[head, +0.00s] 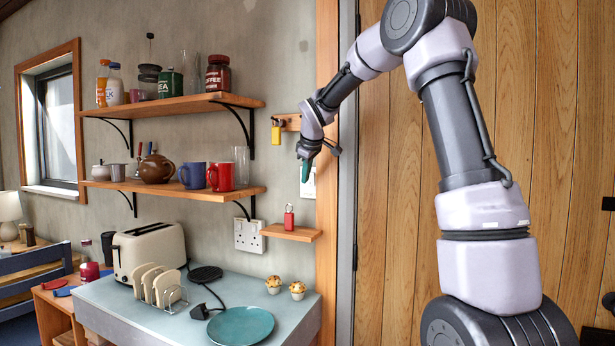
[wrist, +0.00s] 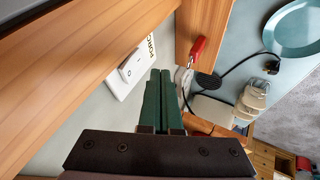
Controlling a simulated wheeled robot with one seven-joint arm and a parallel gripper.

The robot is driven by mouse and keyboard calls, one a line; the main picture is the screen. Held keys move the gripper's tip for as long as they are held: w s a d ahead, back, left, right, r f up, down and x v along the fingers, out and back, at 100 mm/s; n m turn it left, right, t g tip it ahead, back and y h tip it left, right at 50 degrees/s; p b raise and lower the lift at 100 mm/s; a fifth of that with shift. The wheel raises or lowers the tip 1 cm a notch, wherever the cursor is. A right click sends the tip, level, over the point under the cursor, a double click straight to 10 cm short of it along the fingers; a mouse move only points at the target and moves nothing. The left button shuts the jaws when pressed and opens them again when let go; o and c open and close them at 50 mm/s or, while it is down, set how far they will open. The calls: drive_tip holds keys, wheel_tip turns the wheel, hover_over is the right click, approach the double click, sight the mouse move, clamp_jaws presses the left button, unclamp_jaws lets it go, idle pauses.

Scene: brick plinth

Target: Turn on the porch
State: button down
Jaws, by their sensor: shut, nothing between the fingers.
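A white wall switch (wrist: 130,68) with a rocker shows in the wrist view, beside a label reading "PORC", its end cut off. In the head view the switch plate (head: 308,187) is partly hidden behind my gripper (head: 306,172), beside the wooden door frame. My gripper's dark green fingers (wrist: 160,78) are shut together and empty. In the wrist view they lie just right of the switch plate. I cannot tell whether they touch it, nor whether the rocker is on or off.
A small shelf (head: 291,234) with a red item (head: 289,217) juts out below the switch. A yellow tag (head: 276,134) hangs from a wooden rack at upper left. The door frame (head: 327,150) stands close on the right. The counter holds a toaster (head: 150,250) and teal plate (head: 240,326).

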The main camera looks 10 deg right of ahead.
drive_tip(key=s+a+f+v, duration=0.1)
drive_tip(key=v, duration=0.9)
drive_tip(key=shift+s, duration=0.3)
drive_tip(key=shift+a+r, duration=0.1)
drive_tip(key=shift+a, duration=0.05)
drive_tip(key=s+d+f+m, duration=0.2)
drive_tip(key=s+m, duration=0.2)
drive_tip(key=s, duration=0.7)
drive_tip(key=s+d+f+m+y, duration=0.1)
drive_tip(key=s+m, duration=0.4)
drive_tip(key=s, duration=0.6)
drive_tip(key=s+d+f+m, duration=0.3)
drive_tip(key=s+f+m, duration=0.1)
drive_tip(key=s, duration=0.7)
drive_tip(key=shift+m+y, duration=0.4)
drive_tip(key=shift+m, duration=0.1)
